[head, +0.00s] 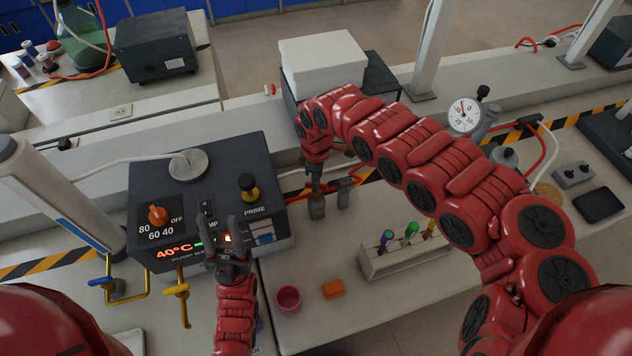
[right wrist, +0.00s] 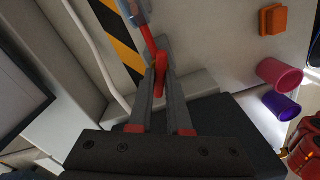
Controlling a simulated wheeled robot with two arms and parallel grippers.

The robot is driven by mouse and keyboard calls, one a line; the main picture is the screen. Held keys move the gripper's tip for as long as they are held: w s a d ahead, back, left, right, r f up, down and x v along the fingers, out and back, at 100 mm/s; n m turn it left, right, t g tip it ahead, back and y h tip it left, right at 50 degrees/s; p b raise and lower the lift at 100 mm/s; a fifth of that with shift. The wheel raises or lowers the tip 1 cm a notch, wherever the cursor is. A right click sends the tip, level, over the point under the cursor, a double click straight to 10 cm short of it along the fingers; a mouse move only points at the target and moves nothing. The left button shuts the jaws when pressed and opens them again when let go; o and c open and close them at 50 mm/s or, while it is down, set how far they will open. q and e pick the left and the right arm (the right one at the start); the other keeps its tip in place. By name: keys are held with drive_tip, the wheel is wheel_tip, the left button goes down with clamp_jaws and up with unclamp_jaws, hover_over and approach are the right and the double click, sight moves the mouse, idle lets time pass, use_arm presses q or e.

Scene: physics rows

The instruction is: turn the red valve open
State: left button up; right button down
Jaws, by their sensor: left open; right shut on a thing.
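The red valve handle (right wrist: 160,74) is between the fingers of my right gripper (right wrist: 160,62) in the right wrist view. The fingers are shut on it. In the head view my right gripper (head: 315,178) reaches down to the valve behind the bench front, right of the pump bath; the gripper and arm hide most of the handle there. A red pipe (right wrist: 149,38) shows just beyond the handle, which points roughly along it. My left gripper (head: 229,245) is open and empty in front of the pump bath, away from the valve.
The dark pump bath (head: 180,210) has an orange knob and reads 40°C. A pink cup (head: 288,299), an orange block (head: 333,289) and a tube rack (head: 404,254) stand on the bench. A dial gauge (head: 464,115) is at right. Yellow taps (head: 178,289) are front left.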

drive_tip(key=shift+n+b, duration=0.35)
drive_tip(key=shift+n, duration=0.75)
drive_tip(key=shift+d, duration=0.1)
drive_tip(key=c, duration=0.9)
unclamp_jaws()
drive_tip(key=shift+o, duration=0.2)
